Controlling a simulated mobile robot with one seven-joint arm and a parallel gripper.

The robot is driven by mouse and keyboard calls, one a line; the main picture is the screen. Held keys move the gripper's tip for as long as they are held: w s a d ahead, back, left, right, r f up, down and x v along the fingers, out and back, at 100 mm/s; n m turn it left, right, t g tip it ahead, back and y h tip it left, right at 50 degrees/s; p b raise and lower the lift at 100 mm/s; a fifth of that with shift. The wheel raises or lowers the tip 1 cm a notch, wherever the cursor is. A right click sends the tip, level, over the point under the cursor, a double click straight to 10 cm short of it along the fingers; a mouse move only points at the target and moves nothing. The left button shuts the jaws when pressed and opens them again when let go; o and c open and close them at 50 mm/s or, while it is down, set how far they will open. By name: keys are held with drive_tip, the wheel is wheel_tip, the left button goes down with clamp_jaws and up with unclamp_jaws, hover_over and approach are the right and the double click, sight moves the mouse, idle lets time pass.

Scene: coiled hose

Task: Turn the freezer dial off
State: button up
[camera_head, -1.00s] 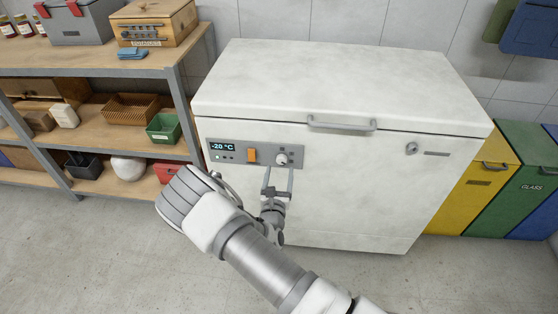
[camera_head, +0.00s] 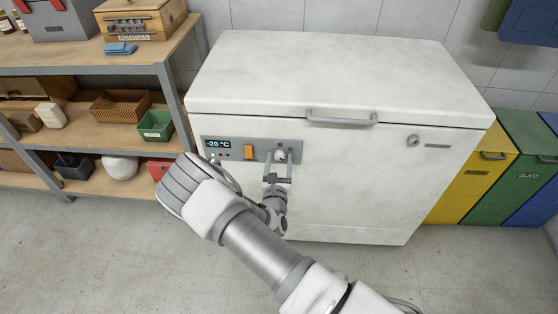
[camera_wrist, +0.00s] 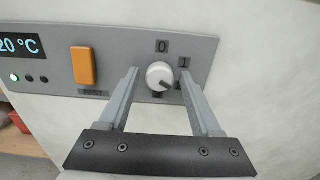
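The white chest freezer (camera_head: 340,185) stands against the wall with its lid shut. Its grey control panel (camera_head: 230,149) has a display reading -20 °C (camera_head: 217,143), an orange switch (camera_head: 249,152) and a round white dial (camera_wrist: 159,76). A "1" is printed to the dial's upper right. My gripper (camera_wrist: 159,87) is open, with one finger on each side of the dial. A gap shows between each finger and the dial.
A shelf unit (camera_head: 85,70) with boxes and baskets stands to the left of the freezer. Yellow (camera_head: 474,185), green and blue bins stand to the right. A handle (camera_head: 341,120) sticks out from the lid's front. The floor in front is clear.

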clamp_jaws()
